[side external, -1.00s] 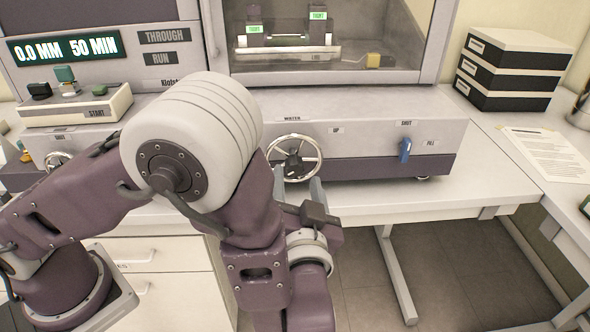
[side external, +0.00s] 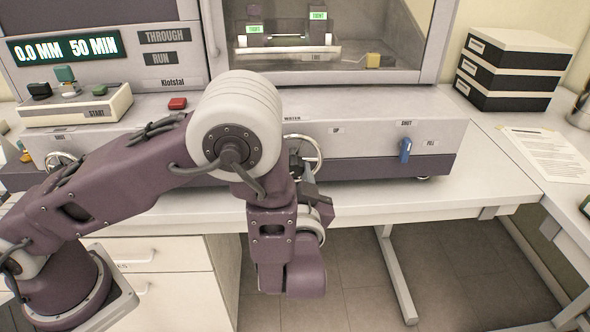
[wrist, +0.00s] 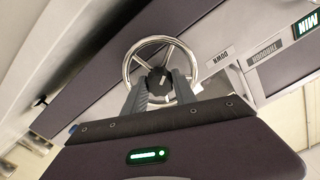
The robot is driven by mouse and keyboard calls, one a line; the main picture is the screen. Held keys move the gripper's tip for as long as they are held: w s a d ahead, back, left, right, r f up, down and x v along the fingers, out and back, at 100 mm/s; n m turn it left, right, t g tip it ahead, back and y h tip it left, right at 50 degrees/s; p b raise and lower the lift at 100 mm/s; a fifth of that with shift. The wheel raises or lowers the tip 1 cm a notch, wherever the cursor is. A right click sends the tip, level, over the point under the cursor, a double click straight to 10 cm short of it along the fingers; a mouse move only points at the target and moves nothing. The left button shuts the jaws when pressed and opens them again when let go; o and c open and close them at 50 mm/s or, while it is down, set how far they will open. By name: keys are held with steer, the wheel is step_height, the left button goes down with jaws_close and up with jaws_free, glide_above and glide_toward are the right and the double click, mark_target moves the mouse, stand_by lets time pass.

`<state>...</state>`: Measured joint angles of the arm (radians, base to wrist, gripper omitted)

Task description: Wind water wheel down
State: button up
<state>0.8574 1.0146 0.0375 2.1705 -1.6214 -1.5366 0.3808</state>
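The water wheel is a chrome handwheel (side external: 321,152) with a dark hub, on the front of the grey-and-purple machine. My arm covers its left part in the side view. A "DOWN" label (wrist: 221,56) sits right of the wheel in the wrist view.
A blue lever (side external: 405,150) is on the panel to the right. Another handwheel (side external: 60,162) is at the far left. A red button (side external: 177,103) and a START box (side external: 78,106) stand on the ledge. Stacked boxes (side external: 510,70) are at the back right.

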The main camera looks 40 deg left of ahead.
jaws_close()
steer(key=n, duration=0.8)
steer(key=shift+n, duration=0.3)
steer(key=n, duration=0.4)
steer(key=shift+n, duration=2.5)
